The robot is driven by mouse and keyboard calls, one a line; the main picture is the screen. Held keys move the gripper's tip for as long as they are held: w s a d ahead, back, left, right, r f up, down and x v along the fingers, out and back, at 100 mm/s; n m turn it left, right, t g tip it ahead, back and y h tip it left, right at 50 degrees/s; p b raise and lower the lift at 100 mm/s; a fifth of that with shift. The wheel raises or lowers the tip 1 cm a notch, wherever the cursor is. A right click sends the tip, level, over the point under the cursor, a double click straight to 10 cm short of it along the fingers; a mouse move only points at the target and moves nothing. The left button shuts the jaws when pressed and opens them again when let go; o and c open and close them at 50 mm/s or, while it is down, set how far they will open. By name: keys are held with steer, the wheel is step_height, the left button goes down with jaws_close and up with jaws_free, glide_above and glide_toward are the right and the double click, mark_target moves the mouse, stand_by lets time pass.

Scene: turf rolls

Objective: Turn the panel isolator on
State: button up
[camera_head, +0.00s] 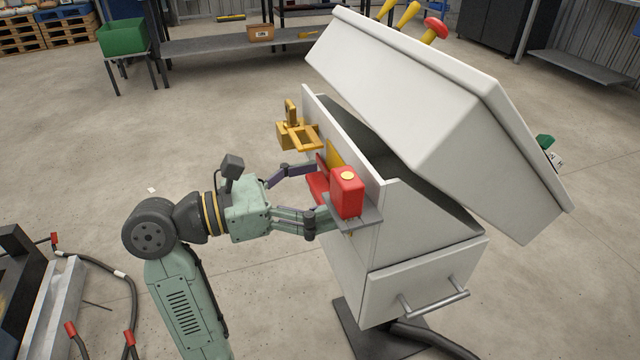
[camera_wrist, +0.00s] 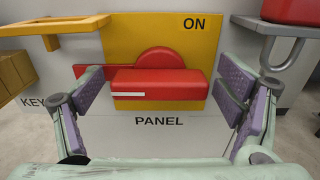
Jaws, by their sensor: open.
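The panel isolator has a red handle (camera_wrist: 160,84) on a yellow plate (camera_wrist: 190,45) marked ON at its upper right, with PANEL written below. The handle lies horizontal, with a white mark on its left half; ON is above it. In the head view the yellow plate (camera_head: 335,153) is partly hidden behind the red box. My gripper (camera_wrist: 160,92) is open in the wrist view, one finger left and one right of the handle. Contact cannot be told. In the head view my gripper (camera_head: 302,193) reaches the cabinet's front face.
The grey-white cabinet (camera_head: 425,290) has a large tilted lid (camera_head: 420,90). A red box (camera_head: 347,195) with a yellow top stands on a grey bracket right of the isolator. A yellow bracket (camera_head: 305,137) sticks out on the left, above KEY. Cables (camera_head: 125,285) lie at lower left.

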steer(key=shift+d, duration=0.2)
steer(key=shift+c, duration=0.2)
steer(key=c, duration=1.1)
